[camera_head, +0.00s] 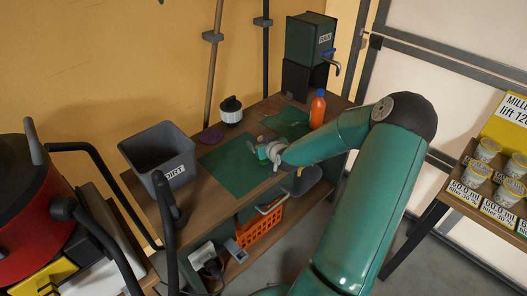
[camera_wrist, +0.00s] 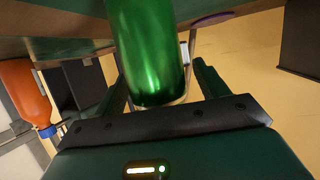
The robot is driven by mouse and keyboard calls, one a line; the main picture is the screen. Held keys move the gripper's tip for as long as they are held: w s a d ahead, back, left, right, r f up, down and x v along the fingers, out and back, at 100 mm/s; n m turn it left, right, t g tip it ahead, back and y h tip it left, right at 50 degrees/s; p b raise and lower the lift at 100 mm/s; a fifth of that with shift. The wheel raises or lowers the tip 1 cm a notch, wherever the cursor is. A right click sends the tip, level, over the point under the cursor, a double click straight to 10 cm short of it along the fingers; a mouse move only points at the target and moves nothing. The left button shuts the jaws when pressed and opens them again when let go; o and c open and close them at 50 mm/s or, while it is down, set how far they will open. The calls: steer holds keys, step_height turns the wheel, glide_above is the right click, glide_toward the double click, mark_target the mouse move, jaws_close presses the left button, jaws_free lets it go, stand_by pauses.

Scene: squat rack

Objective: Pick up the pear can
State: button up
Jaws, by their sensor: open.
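The pear can is a plain, shiny green cylinder (camera_wrist: 148,50) in the wrist view; I see no label on it. It lies between the two dark green fingers of my gripper (camera_wrist: 160,82), which is open around it. Bare gaps show beside the can, so the fingers do not look closed on it. In the head view my gripper (camera_head: 272,152) is low over the table, by the right edge of a green mat (camera_head: 236,168). A small green shape (camera_head: 262,152) at its tip seems to be the can, mostly hidden by the gripper.
On the wooden table stand a grey bin (camera_head: 160,158), a black-and-white jar (camera_head: 231,110), an orange bottle (camera_head: 317,109) and a green dispenser (camera_head: 305,42). An orange basket (camera_head: 262,224) sits on the lower shelf. Cups (camera_head: 477,174) stand on a table at right.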

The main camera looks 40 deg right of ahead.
steer(key=c, duration=1)
steer(key=shift+c, duration=0.2)
steer(key=shift+r, duration=0.15)
